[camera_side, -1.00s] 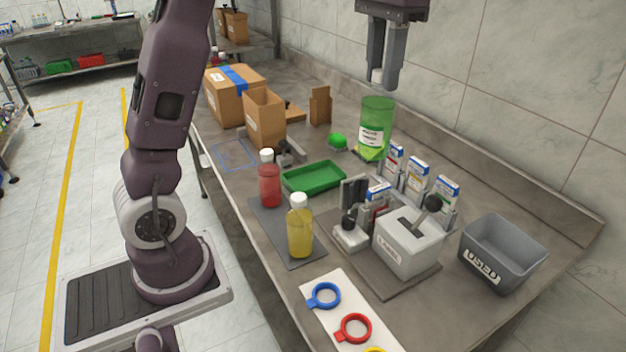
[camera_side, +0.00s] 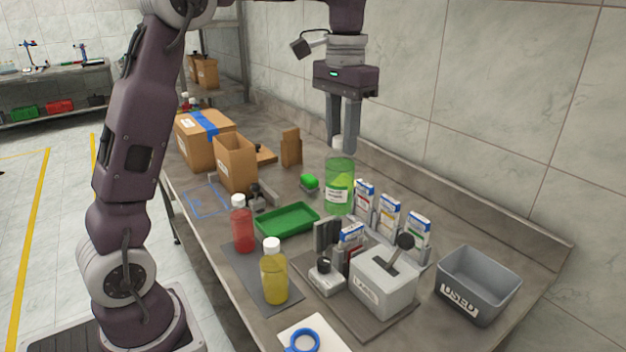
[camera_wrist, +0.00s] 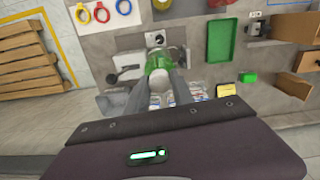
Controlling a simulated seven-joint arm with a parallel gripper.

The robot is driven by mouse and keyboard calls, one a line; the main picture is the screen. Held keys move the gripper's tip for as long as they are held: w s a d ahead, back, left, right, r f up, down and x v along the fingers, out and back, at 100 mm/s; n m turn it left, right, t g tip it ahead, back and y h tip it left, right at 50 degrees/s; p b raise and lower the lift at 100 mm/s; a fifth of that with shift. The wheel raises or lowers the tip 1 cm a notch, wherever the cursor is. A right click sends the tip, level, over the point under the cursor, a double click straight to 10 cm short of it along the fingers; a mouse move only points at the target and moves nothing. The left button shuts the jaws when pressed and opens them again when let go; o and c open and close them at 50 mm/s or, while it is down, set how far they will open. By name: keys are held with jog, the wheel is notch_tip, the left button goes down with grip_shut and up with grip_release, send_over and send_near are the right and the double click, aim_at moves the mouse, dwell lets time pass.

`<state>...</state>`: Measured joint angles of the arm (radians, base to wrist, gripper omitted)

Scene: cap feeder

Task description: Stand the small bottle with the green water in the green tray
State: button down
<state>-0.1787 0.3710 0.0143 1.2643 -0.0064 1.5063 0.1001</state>
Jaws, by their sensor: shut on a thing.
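The bottle with green water (camera_side: 340,172) carries a white label and hangs upright from my gripper (camera_side: 344,146). The fingers are shut at its white top. Its base is behind or beside the carton rack, and its gap to the counter cannot be judged. In the wrist view the bottle (camera_wrist: 165,60) shows beyond its white cap, between my fingers (camera_wrist: 160,88). The green tray (camera_side: 287,220) lies empty on the counter, left of and nearer the camera than the bottle. The tray also shows in the wrist view (camera_wrist: 222,41).
A red bottle (camera_side: 242,228) and a yellow bottle (camera_side: 275,278) stand on a dark mat before the tray. Small cartons (camera_side: 389,214), the label machine (camera_side: 384,285) and a grey USED bin (camera_side: 478,285) are to the right. A bright green lump (camera_side: 310,182) sits behind the tray.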

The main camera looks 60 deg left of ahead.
jog(key=a+f+n, duration=0.4)
jog(key=a+f, duration=0.3)
jog(key=a, duration=0.5)
jog(key=w+a+f+n, duration=0.1)
jog(key=a+f+n, duration=0.3)
jog(key=a+f, duration=0.4)
jog(key=a, duration=0.4)
jog(key=shift+f, duration=0.15)
jog(key=shift+w+f, duration=0.1)
jog(key=shift+f, duration=0.05)
jog(key=shift+d+f, duration=0.1)
jog(key=shift+f, duration=0.25)
jog(key=shift+f, duration=0.9)
